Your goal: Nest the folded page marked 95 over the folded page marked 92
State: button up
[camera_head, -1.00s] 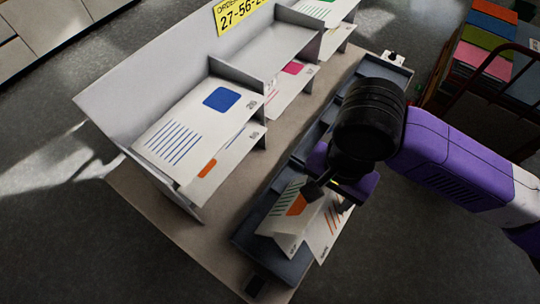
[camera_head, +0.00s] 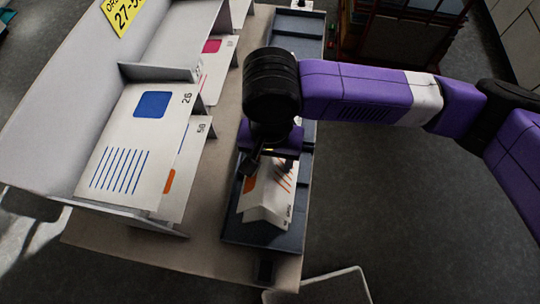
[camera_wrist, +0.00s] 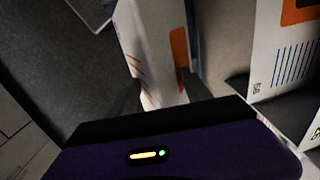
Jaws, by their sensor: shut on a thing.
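A white folded page (camera_head: 255,205) with an orange block on one face and thin orange stripes on the other stands tent-like over the dark blue tray (camera_head: 232,235). Its fold runs along the top. Small print near its lower end is too small to read. My gripper (camera_head: 272,165) is shut on this folded page at its far end. In the wrist view the page (camera_wrist: 152,40) lies between my two dark fingers (camera_wrist: 160,97). I cannot tell which number it bears, or whether a second folded page lies under it.
A grey stepped rack (camera_head: 95,205) to the left holds several printed pages, including one with a blue square (camera_head: 151,104) and one with a pink block (camera_head: 211,46). A yellow order sign (camera_head: 123,14) is at the back. Open floor (camera_head: 400,200) lies to the right.

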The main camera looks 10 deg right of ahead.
notch_tip(320, 180, down, 6)
jog(key=b, duration=0.6)
jog(key=shift+f, duration=0.25)
jog(key=shift+f+b, duration=1.15)
jog(key=shift+f, duration=1.45)
jog(key=o, duration=1.4)
jog(key=shift+r, duration=3.95)
